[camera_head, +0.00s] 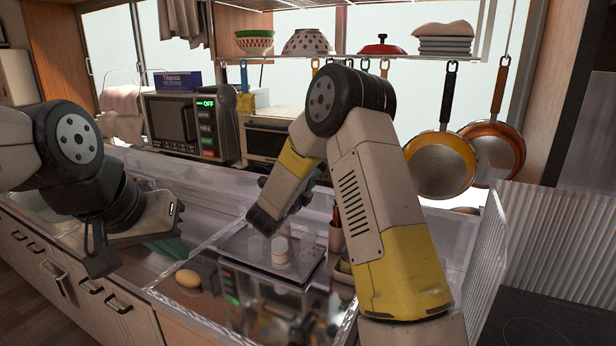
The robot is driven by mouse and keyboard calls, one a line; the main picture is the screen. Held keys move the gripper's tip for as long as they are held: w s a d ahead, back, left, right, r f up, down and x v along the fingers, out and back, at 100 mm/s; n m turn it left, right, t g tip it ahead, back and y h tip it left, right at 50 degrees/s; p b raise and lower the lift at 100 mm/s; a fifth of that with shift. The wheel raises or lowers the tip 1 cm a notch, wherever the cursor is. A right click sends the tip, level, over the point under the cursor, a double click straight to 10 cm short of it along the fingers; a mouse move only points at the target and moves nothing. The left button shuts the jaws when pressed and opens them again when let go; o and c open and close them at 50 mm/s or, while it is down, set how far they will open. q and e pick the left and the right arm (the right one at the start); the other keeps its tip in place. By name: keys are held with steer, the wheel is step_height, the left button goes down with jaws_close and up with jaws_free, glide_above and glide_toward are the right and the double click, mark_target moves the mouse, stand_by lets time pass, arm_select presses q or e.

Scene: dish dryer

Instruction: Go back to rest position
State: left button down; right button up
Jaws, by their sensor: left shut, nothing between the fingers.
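My left gripper (103,262) hangs at the left, above the front edge of the counter, with its fingers shut and nothing in them. My left arm is bent and comes in from the left edge. My right arm rises from the lower right, bends at a high elbow and hides much of the middle. The fingers of my right gripper are too dark and small to read.
A brown egg (188,278) lies near the counter's front. A microwave (172,124) stands behind. Bowls (306,42) and a red-lidded pot (382,46) sit on the upper shelf. Pans (440,165) hang at the right, near clear ribbed panels (562,240).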

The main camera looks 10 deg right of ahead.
steer(key=shift+v, duration=1.1)
steer(key=s+a+r+n+y, duration=0.3)
steer(key=a+r+n+y, duration=0.1)
steer(key=r+n+y, duration=0.6)
steer(key=s+r+n+g+y, duration=0.1)
steer(key=s+r+n+y, duration=0.15)
steer(key=s+n, duration=0.45)
steer(key=s+d+f+n+g, duration=0.2)
steer(key=s+n, duration=0.2)
steer(key=s, duration=0.5)
steer(key=s+d+f+n+g, duration=0.1)
steer(key=s+d+n+g, duration=0.1)
steer(key=s, duration=0.7)
steer(key=s+d+f+n+g, duration=0.2)
steer(key=s+n, duration=0.4)
steer(key=s, duration=0.4)
steer(key=shift+f+g, duration=0.35)
steer(key=shift+g, duration=0.55)
